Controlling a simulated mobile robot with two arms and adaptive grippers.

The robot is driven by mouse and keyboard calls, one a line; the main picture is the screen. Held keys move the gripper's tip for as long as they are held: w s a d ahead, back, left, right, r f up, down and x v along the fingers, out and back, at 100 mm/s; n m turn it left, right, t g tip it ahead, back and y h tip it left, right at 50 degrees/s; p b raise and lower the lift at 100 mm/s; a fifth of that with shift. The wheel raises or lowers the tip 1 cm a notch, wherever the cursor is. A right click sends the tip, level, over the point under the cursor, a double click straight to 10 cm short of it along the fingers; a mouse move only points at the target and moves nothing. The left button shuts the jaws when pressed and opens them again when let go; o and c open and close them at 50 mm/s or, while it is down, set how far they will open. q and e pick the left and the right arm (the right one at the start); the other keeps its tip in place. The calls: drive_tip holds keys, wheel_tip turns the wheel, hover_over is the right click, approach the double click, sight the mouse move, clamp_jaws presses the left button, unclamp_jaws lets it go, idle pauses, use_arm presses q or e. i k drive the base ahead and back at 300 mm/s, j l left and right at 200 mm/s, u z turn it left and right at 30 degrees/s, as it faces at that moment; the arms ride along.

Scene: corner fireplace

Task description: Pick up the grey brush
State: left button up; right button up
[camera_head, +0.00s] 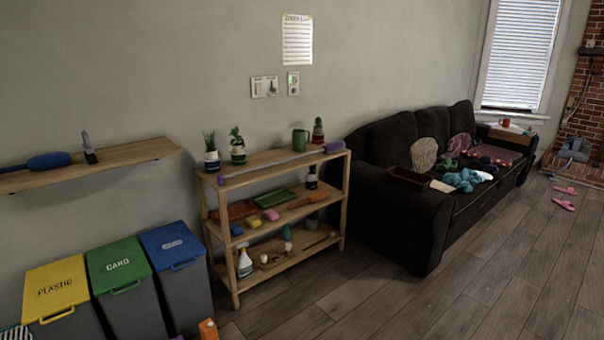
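A small upright object with a grey handle and a dark base (89,149) stands on the wooden wall shelf (130,156) at the left. It looks like a brush, but it is too small to be sure. A blue duster-like thing (48,160) lies to its left on the same shelf. A long grey rod with a purple head (333,147) lies along the top of the wooden rack (262,157). Neither of my grippers is in view.
Yellow (55,286), green (117,264) and blue (172,244) lidded bins stand below the wall shelf.

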sight(89, 154)
drive_tip(key=i+l+z, duration=0.2)
drive_tip(key=i+z, duration=0.5)
drive_tip(key=i, duration=0.2)
drive_tip(key=i+z, duration=0.35)
drive_tip(key=i, duration=0.15)
drive_tip(key=i+j+u, duration=0.1)
drive_tip(key=i+u, duration=1.1)
drive_tip(key=i+l+u, duration=0.25)
drive_tip(key=u, duration=0.15)
